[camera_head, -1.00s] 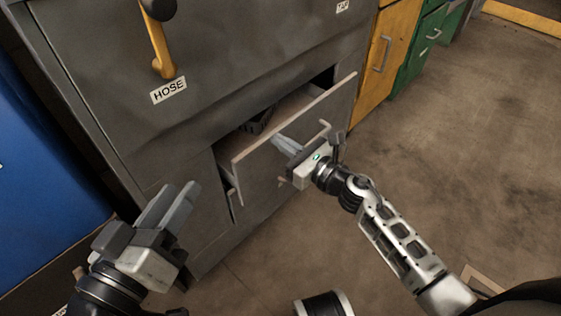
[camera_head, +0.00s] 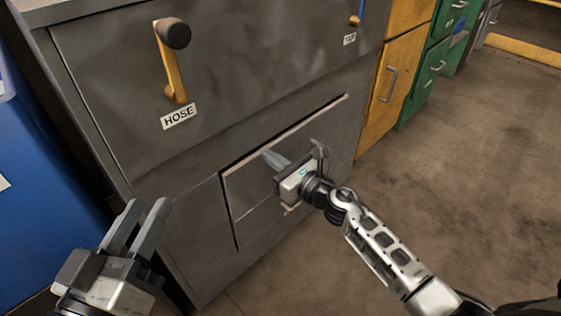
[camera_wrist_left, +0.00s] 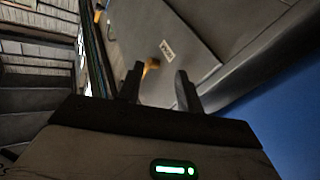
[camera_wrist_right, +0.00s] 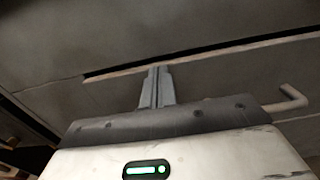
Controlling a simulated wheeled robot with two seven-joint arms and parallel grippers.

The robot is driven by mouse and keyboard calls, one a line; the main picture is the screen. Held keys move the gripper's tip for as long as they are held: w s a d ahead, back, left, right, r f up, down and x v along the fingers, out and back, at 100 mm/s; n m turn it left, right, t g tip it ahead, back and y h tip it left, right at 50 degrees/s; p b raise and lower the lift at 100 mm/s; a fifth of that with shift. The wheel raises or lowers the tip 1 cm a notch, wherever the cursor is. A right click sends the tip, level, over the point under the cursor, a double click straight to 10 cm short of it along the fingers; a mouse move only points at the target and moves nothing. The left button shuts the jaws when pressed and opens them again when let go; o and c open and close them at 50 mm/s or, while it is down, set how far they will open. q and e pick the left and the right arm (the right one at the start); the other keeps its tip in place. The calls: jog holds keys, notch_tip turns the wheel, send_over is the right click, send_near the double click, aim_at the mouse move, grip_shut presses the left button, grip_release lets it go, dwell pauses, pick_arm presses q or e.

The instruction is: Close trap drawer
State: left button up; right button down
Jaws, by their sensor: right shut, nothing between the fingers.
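The trap drawer (camera_head: 255,196) is in the lower front of the grey cabinet in the head view. It is nearly flush, with its light top rim and a thin dark gap showing along the upper edge. My right gripper (camera_head: 268,158) is shut and empty, with its fingers at the drawer front near the top edge. In the right wrist view the drawer rim (camera_wrist_right: 215,63) runs just beyond the shut fingers (camera_wrist_right: 157,72). Whether they touch it I cannot tell. My left gripper (camera_head: 143,225) is open and empty, left of the drawer and apart from it.
A yellow lever marked HOSE (camera_head: 170,65) and a blue lever marked TAP (camera_head: 357,14) are on the grey cabinet (camera_head: 255,70). A blue box (camera_head: 40,220) stands at left. Yellow (camera_head: 392,75) and green cabinets (camera_head: 432,65) stand at right. The floor (camera_head: 470,180) at right is clear.

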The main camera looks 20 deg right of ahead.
pick_arm(q)
jog(key=shift+s+d+f+g, duration=0.25)
jog(key=shift+s+f+g, duration=0.05)
jog(key=shift+s+f, duration=0.2)
pick_arm(e)
jog(key=v, duration=1.4)
